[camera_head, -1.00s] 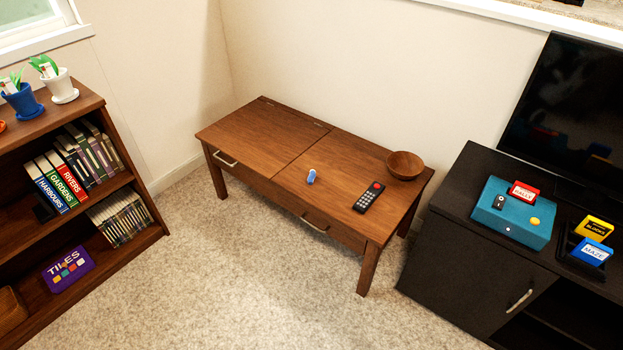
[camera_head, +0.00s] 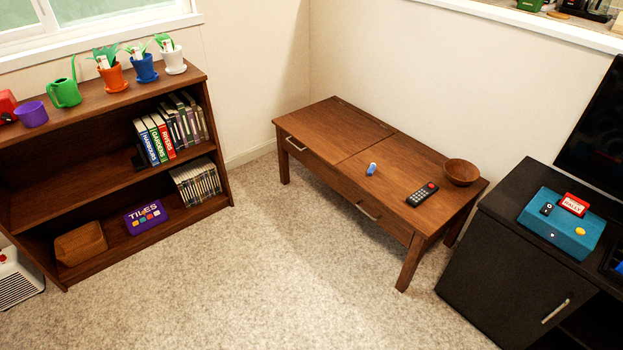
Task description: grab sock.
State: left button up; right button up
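No sock that I can make out is in view. A small blue and white object (camera_head: 371,169) lies on the wooden coffee table (camera_head: 345,120); it is too small to identify for sure. Neither of my grippers shows in the head view. The inside of the coffee table's drawers is hidden, as both drawer fronts are shut.
A bookshelf (camera_head: 70,180) with books, plants and a wooden box (camera_head: 81,244) stands at left. A remote (camera_head: 421,194) and a bowl (camera_head: 461,172) sit on the coffee table. A black cabinet (camera_head: 480,270) with a teal box (camera_head: 562,222) is at right. The carpet (camera_head: 260,280) between is clear.

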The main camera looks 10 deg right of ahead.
aim_at(372, 169)
jog(key=u, duration=0.55)
jog(key=i, duration=1.1)
jog(key=z, duration=0.55)
jog(key=i, duration=1.4)
jog(key=z, duration=1.45)
jog(key=i, duration=0.3)
jog(key=z, duration=0.2)
